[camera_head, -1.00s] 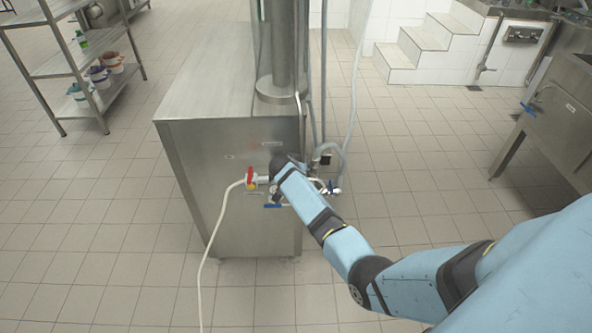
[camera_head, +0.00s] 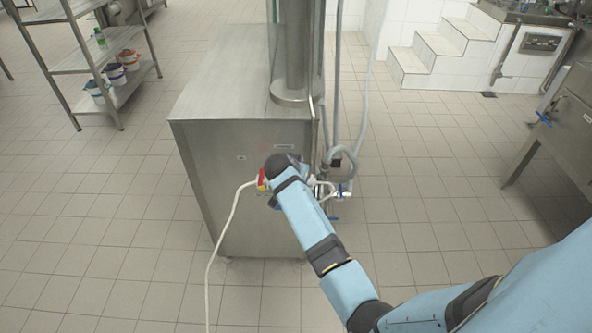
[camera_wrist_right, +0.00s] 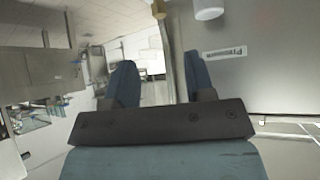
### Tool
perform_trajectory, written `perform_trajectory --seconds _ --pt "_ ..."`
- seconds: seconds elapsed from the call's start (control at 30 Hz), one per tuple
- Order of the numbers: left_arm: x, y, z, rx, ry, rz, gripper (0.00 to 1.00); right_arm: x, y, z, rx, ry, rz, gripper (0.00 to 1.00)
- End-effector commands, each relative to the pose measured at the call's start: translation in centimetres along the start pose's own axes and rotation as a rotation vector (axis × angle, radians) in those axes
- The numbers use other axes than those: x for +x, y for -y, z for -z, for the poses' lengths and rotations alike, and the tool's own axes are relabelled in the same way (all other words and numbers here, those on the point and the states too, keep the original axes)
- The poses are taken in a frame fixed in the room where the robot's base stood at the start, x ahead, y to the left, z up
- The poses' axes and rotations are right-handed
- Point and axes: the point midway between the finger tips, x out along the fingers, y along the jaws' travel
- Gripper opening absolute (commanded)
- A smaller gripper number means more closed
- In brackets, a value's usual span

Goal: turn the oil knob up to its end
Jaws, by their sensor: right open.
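A steel cabinet (camera_head: 235,195) has a red-handled valve (camera_head: 262,179) with a white hose on its front. Beside it, more pipe fittings with a blue handle (camera_head: 342,193) sit at the cabinet's right edge. I cannot tell which of these is the oil knob. My right arm's wrist end is in front of the cabinet, just right of the red handle, and hides part of the fittings. In the right wrist view my right gripper (camera_wrist_right: 158,65) is open with nothing between its two blue fingers. A white round fitting (camera_wrist_right: 209,8) and a small brass-coloured part (camera_wrist_right: 159,8) show beyond them.
A label plate (camera_wrist_right: 225,53) is on the steel surface beside the right finger. A white hose (camera_head: 214,260) hangs to the floor. A vertical pipe (camera_head: 334,95) and grey hoses stand right of the cabinet. A shelf rack (camera_head: 122,92) is at the left. The tiled floor is clear.

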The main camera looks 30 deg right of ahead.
Motion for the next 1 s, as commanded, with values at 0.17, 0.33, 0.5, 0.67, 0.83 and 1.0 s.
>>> perform_trajectory --seconds 0.17,0.33,0.5,0.67,0.83,1.0 --pt "0.0 0.0 0.0 0.002 0.0 0.0 0.43 -1.6 0.0 0.0 0.001 0.0 0.0 0.49" --pt "-0.1 0.0 -0.1 0.003 0.001 0.0 0.43 -1.8 0.0 0.0 0.0 0.0 -0.001 0.49" --pt "-0.1 0.0 -0.1 0.003 0.001 0.0 0.43 -1.8 0.0 0.0 -0.001 0.0 0.0 0.49" --pt "0.2 0.0 -0.6 0.002 0.002 0.0 0.43 -0.4 -0.2 0.4 -0.064 0.012 0.051 0.49" --pt "1.0 0.1 -1.6 0.0 0.004 -0.001 0.43 3.0 -0.6 1.8 -0.296 0.044 0.244 0.49" --pt "1.5 0.0 -1.9 -0.005 0.001 -0.003 0.43 5.3 -1.7 3.0 -0.582 0.061 0.488 0.49"
